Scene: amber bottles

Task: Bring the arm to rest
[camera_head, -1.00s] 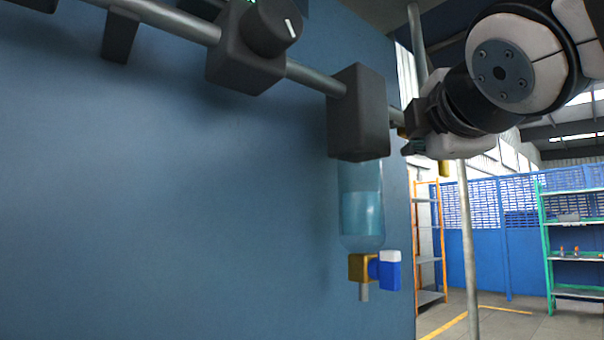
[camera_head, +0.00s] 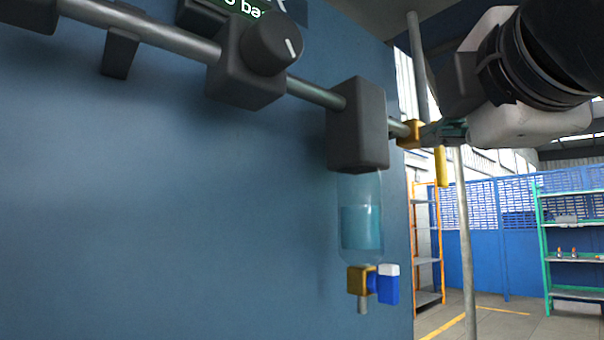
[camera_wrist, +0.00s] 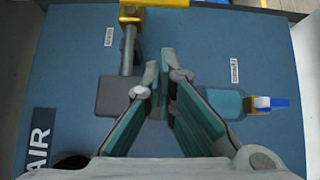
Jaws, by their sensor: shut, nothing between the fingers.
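My gripper (camera_wrist: 160,72) shows in the wrist view with its two teal-padded fingers drawn together at the tips and nothing between them. In the head view my gripper (camera_head: 446,132) is at the upper right, beside the brass valve (camera_head: 412,133) at the pipe's end. A yellow lever (camera_head: 440,166) hangs down there. In the wrist view the yellow lever (camera_wrist: 158,3) is at the top edge, apart from the fingertips. My wrist and arm fill the upper right corner of the head view.
A blue panel (camera_head: 200,210) carries a grey pipe (camera_head: 310,92), a dark knob (camera_head: 270,42) and a dark block (camera_head: 358,125) with a clear bowl (camera_head: 361,220) and blue drain valve (camera_head: 388,285). A thin upright pole (camera_head: 468,240) and shelves (camera_head: 572,220) stand to the right.

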